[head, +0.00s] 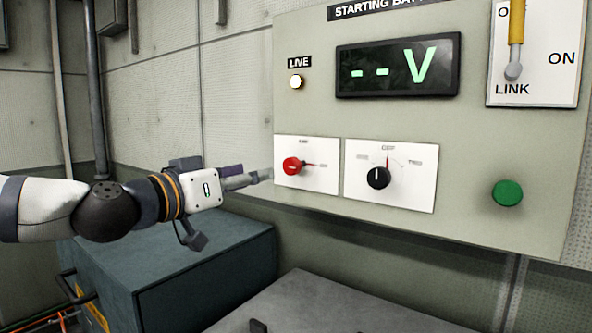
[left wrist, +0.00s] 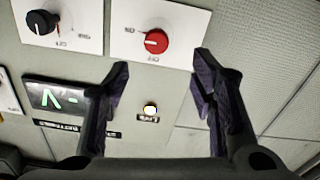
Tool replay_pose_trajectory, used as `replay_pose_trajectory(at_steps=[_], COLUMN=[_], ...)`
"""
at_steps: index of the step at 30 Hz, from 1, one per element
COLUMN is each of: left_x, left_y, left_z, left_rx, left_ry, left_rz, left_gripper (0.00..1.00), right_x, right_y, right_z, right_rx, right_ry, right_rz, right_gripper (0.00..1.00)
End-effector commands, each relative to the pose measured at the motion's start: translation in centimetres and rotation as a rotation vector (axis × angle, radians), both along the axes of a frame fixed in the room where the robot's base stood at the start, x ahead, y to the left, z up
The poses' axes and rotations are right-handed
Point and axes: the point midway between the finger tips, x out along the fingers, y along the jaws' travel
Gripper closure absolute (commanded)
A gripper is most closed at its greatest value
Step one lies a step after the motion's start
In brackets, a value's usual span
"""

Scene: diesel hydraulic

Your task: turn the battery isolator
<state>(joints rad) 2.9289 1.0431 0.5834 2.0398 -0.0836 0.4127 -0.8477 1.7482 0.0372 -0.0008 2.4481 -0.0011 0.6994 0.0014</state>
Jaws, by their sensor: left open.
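The red rotary knob (head: 291,166) sits on a white plate (head: 306,181) at the lower left of the panel. Its pointer is turned to the right; the small labels are too blurred to read. My left gripper (head: 262,177) is just left of it, with its tips close to the plate's left edge. In the left wrist view, the knob (left wrist: 157,41) lies just beyond the open, empty fingers (left wrist: 161,66), between their lines and apart from them. My right gripper is not in view.
A black selector knob (head: 378,178) is right of the red one, with a green button (head: 507,193) further right. Above are a lit LIVE lamp (head: 295,82), a display (head: 398,66) reading "--V" and a yellow-handled lever (head: 516,40). A dark teal box (head: 200,275) stands below my arm.

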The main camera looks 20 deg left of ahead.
Motion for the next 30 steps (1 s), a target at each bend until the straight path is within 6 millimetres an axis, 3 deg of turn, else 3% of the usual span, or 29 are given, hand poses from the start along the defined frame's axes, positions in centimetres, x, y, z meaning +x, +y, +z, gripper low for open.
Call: replay_pose_trajectory(at_steps=[6, 15, 26, 30], left_x=[4.5, 10.3, 11.2, 11.2], left_y=[-1.6, -3.8, -4.1, -4.1], left_z=[-1.2, -0.6, -0.2, -0.2], left_rx=[0.004, 0.001, -0.001, -0.001], left_ry=[0.014, 0.008, 0.004, 0.004], left_rz=[-0.001, -0.001, -0.001, -0.001], left_gripper=[0.49, 0.49, 0.49, 0.78], right_x=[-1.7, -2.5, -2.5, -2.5], right_y=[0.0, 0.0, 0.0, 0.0], right_z=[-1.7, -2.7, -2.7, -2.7], right_rx=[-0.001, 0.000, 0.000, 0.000], right_ry=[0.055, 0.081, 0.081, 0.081], right_rz=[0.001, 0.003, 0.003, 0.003], right_gripper=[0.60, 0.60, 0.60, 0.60])
